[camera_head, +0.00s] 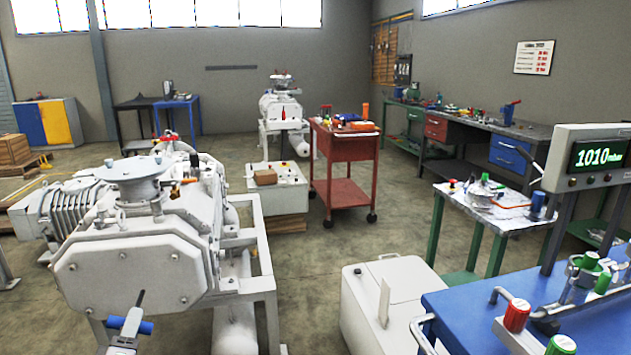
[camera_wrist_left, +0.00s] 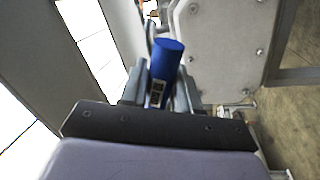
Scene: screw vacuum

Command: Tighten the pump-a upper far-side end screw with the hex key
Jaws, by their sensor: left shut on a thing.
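The white pump (camera_head: 150,225) stands at the left in the head view, with a flat octagonal end plate (camera_head: 125,278) facing me. Screw heads sit around the plate, including an upper left one (camera_head: 72,267) and an upper right one (camera_head: 175,256). My left gripper (camera_head: 128,324) is low in front of the plate, shut on the blue handle of the hex key (camera_head: 143,327). A thin dark shaft points up from there; its contact with any screw cannot be told. In the left wrist view the blue handle (camera_wrist_left: 167,58) stands between the fingers, beside the plate (camera_wrist_left: 230,45). My right gripper is out of view.
A blue bench (camera_head: 470,320) with a gauge display (camera_head: 597,155) stands at the right. A white cabinet (camera_head: 385,300) is beside it. A red cart (camera_head: 345,160) stands farther back. Floor between pump and cabinet is clear. The pump's frame (camera_head: 265,280) is close to the plate's right.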

